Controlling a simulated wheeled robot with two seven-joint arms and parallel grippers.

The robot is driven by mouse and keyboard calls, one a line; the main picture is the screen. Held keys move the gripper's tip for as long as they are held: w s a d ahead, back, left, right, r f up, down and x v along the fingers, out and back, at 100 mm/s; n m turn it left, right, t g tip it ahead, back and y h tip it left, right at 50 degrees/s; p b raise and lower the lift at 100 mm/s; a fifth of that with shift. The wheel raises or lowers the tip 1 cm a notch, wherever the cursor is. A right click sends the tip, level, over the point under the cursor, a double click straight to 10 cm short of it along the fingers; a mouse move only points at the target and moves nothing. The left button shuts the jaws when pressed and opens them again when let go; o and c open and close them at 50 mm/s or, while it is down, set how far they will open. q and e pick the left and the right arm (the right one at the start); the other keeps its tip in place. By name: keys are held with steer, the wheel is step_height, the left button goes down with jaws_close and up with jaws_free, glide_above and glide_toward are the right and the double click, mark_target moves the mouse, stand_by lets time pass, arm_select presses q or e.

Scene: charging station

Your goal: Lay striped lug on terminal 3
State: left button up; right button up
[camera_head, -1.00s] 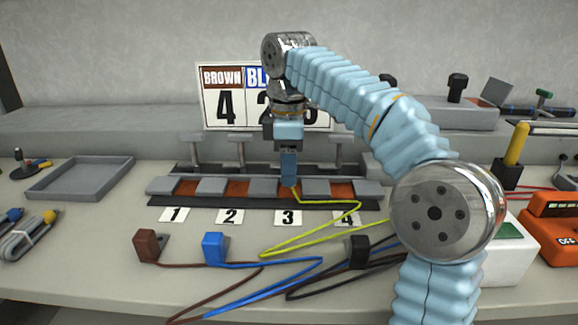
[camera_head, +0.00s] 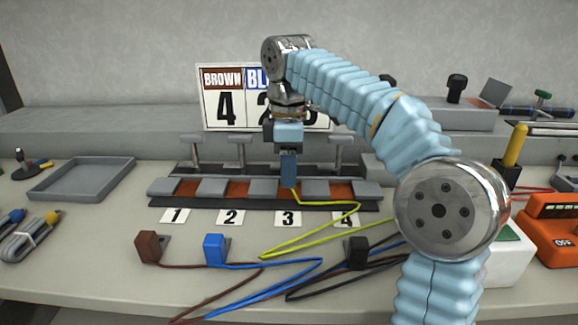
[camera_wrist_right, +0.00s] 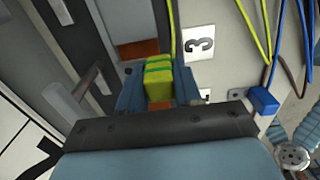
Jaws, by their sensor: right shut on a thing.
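My right gripper (camera_head: 288,183) points down at the terminal block, over terminal 3, behind the label 3 (camera_head: 288,218). It is shut on the striped lug. In the right wrist view the yellow-green striped lug (camera_wrist_right: 158,80) sits between the two blue fingers, and the copper pad of terminal 3 (camera_wrist_right: 138,49) shows just beyond it. In the head view the fingers hide the lug; its yellow-green cable (camera_head: 325,202) trails out to the right. I cannot tell whether the lug touches the pad. My left gripper is not in view.
Brown (camera_head: 148,246), blue (camera_head: 214,249) and black (camera_head: 358,253) lugs stand in front with their cables across the table. T-shaped posts (camera_head: 240,150) rise behind the terminals. A sign (camera_head: 225,100) is partly hidden by my arm. A grey tray (camera_head: 82,180) lies at left.

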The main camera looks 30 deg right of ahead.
steer(key=shift+f+b, duration=1)
steer(key=shift+f, duration=0.7)
steer(key=o, duration=1.1)
steer(key=shift+r, duration=0.15)
step_height(320, 180, up, 11)
steer(key=p, duration=0.4)
steer(key=shift+r, duration=0.4)
